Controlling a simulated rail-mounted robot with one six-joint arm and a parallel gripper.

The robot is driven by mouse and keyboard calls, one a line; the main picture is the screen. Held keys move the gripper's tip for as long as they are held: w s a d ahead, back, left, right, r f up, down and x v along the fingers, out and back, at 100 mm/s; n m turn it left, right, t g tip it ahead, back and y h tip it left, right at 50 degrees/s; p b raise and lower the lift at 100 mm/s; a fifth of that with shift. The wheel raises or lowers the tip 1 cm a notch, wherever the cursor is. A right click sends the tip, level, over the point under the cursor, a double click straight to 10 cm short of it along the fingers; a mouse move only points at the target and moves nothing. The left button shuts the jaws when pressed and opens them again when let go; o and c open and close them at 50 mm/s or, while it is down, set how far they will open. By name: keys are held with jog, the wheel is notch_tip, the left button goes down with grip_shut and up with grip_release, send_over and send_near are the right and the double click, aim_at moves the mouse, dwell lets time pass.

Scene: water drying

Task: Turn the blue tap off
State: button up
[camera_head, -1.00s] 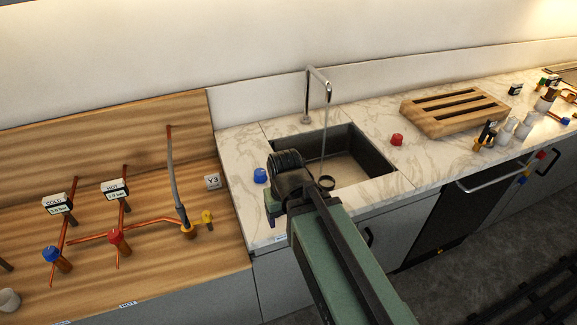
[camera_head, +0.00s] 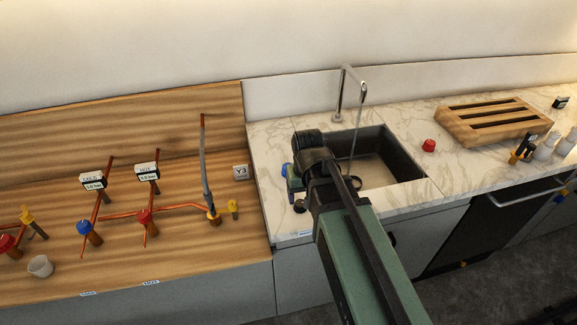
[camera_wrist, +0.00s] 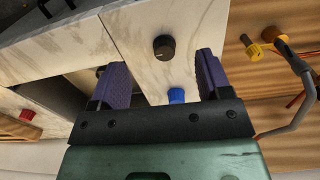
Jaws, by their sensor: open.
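The blue tap (camera_head: 285,170) is a round blue knob on the marble counter, left of the sink, partly hidden behind my gripper. It also shows in the wrist view (camera_wrist: 177,96), low between the purple fingers. My gripper (camera_head: 295,184) is over the counter's left part; in the wrist view its fingers (camera_wrist: 162,64) are spread apart and empty. A black knob (camera_wrist: 163,47) also lies between the fingers in that view, and near the counter's front edge in the head view (camera_head: 299,206). A thin water stream (camera_head: 356,135) falls from the faucet (camera_head: 343,90) into the sink (camera_head: 400,155).
A red knob (camera_head: 428,146) and a slatted wooden rack (camera_head: 495,118) stand right of the sink. The wooden board at left carries copper pipes, another blue knob (camera_head: 83,227), a red knob (camera_head: 144,217), a yellow tap (camera_head: 233,208) and a cup (camera_head: 40,266).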

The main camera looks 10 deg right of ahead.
jog(key=w+m, duration=1)
jog(key=w, duration=1.2)
jog(key=f+b, duration=1)
jog(key=shift+s+f+b, duration=0.2)
jog(key=shift+f+b, duration=0.15)
jog(key=shift+b, duration=0.05)
jog(key=shift+r, duration=0.1)
jog(key=c, duration=0.9)
